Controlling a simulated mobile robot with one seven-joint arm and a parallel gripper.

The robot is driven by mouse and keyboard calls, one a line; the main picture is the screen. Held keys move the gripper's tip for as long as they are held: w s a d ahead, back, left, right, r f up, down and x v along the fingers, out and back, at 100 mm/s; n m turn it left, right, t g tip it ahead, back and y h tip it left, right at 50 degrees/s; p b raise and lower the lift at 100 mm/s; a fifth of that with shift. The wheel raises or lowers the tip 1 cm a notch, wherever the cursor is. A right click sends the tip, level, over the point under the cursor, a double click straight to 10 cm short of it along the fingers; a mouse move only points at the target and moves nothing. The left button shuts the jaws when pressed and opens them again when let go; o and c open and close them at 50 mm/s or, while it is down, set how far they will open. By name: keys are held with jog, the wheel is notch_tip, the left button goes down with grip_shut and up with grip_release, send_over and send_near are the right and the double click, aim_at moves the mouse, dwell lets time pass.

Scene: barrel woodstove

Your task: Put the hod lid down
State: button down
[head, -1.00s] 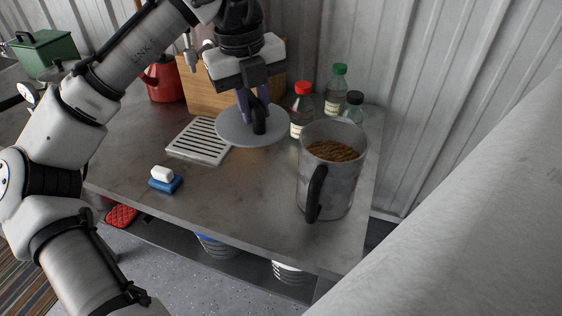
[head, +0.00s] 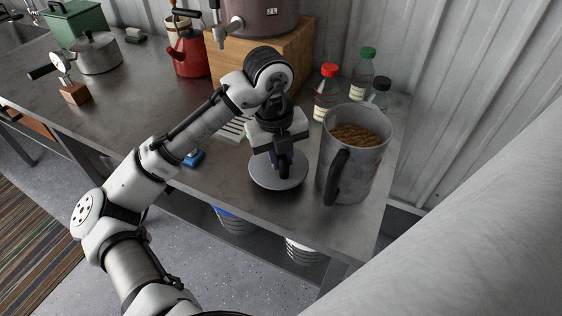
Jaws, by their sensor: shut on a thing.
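The hod lid (head: 265,181) is a flat grey disc with a dark handle in the middle. My gripper (head: 283,168) points down and is shut on the lid's handle. The lid is level, over or on the front part of the metal table (head: 225,180); I cannot tell whether it touches the surface. The hod (head: 362,170) is a tall grey metal bucket with a black handle, just right of the lid. It stands open and is full of brown pellets (head: 355,136).
A red-capped bottle (head: 325,97), a green-capped bottle (head: 363,76) and a dark-capped bottle (head: 380,92) stand behind the hod. A red kettle (head: 188,55) stands farther back.

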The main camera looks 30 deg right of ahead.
jog(key=shift+f, duration=1.25)
jog(key=shift+f, duration=0.1)
jog(key=shift+f, duration=0.15)
jog(key=c, duration=1.3)
grip_release()
notch_tip(320, 180, up, 12)
jog(key=a+b, duration=0.1)
jog(key=shift+w+a+r, duration=0.15)
jog(key=shift+a+r, duration=0.05)
jog(key=shift+r, duration=0.05)
